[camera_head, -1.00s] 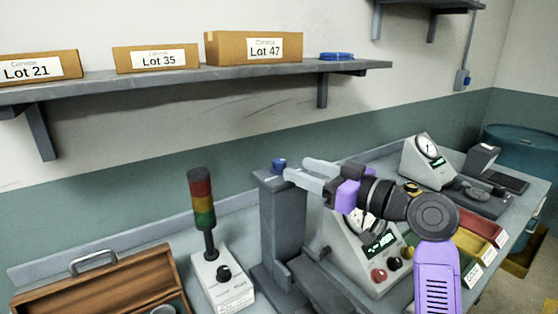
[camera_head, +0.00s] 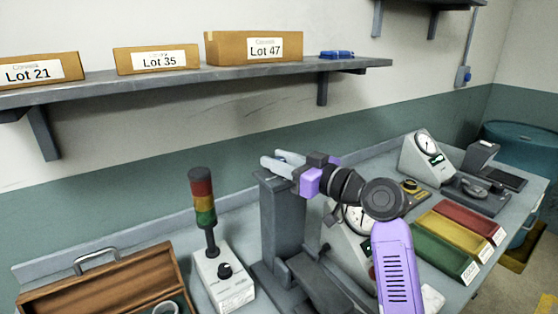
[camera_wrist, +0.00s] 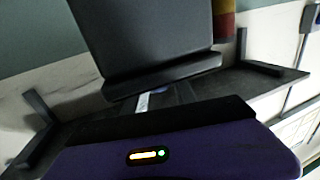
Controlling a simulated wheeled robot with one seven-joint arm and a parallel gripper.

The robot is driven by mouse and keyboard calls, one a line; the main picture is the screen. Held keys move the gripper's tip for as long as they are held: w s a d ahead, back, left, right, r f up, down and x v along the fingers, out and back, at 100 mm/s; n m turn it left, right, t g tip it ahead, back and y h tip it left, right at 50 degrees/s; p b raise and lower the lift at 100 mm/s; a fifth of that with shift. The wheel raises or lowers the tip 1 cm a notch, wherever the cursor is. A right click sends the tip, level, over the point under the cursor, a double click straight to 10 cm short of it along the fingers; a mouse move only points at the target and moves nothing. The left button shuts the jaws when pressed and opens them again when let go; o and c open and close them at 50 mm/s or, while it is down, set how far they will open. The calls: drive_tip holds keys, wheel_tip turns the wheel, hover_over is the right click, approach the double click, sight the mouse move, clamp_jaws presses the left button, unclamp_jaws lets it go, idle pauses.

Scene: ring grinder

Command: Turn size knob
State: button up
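A grey column machine (camera_head: 283,220) stands mid-bench. A blue knob (camera_head: 283,158) sits on its top and is now mostly hidden by my gripper's pale fingers. My gripper (camera_head: 278,164) is over the column top, with its fingers at the knob, one on the near side and one on the far side as far as I can see. I cannot tell whether the fingers touch or grip the knob. In the wrist view, a large dark surface (camera_wrist: 145,40) fills the upper middle, and the knob does not show clearly.
A gauge box (camera_head: 350,240) is partly hidden behind my arm. Left of the column stand a light tower (camera_head: 202,200) on a control box (camera_head: 222,284) and a wooden case (camera_head: 105,280). Coloured bins (camera_head: 455,235) lie at right. A shelf (camera_head: 190,82) with boxes hangs above.

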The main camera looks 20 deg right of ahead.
clamp_jaws()
